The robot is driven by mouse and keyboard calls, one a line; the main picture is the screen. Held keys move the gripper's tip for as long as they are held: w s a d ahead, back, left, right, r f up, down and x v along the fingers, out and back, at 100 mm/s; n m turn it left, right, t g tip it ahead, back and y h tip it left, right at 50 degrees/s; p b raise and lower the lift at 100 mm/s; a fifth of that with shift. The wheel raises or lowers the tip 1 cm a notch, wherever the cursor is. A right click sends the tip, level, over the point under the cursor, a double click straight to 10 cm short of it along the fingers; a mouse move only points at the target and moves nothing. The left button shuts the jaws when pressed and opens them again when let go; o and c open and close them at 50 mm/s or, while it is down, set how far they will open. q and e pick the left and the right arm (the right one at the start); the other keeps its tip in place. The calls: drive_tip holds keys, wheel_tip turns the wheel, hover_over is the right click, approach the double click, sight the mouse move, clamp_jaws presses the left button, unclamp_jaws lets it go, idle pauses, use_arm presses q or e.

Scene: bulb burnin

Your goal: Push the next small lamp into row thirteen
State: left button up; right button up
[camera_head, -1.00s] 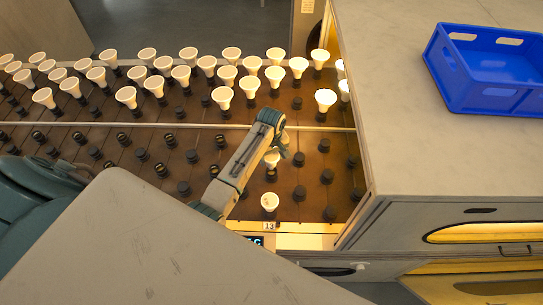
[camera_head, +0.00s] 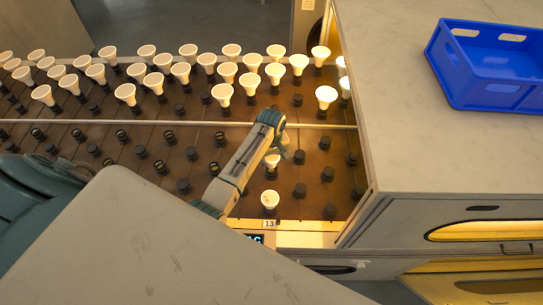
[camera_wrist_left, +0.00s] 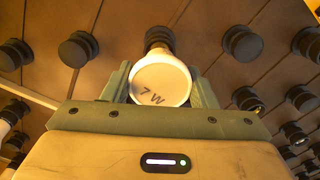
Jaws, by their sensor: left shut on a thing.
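My left gripper (camera_head: 279,155) is shut on a small white lamp (camera_head: 271,160). In the left wrist view the gripper (camera_wrist_left: 163,88) has a finger on each side of the lamp (camera_wrist_left: 160,82), whose round face reads "7 W". The lamp's narrow end points to a dark socket (camera_wrist_left: 158,36); I cannot tell how deep it sits. Another white lamp (camera_head: 270,199) stands in the front socket, just behind the label "13" (camera_head: 268,223). The held lamp is behind that one, in about the same line. My right gripper is not in view.
Many lit white lamps (camera_head: 228,73) stand in the sockets beyond a metal rail (camera_head: 180,125). Empty dark sockets (camera_head: 300,190) lie around the gripper. A grey cabinet top (camera_head: 420,140) with a blue crate (camera_head: 452,88) bounds the board on the right.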

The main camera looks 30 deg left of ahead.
use_arm(q)
drive_tip(key=shift+f+b, duration=0.4)
drive_tip(key=shift+f, duration=0.55)
drive_tip(key=o, duration=1.1)
drive_tip(key=shift+c, duration=0.2)
wheel_tip(320, 180, up, 10)
drive_tip(key=b, duration=0.2)
drive_tip(key=shift+b, duration=0.35)
drive_tip(key=shift+r, duration=0.4)
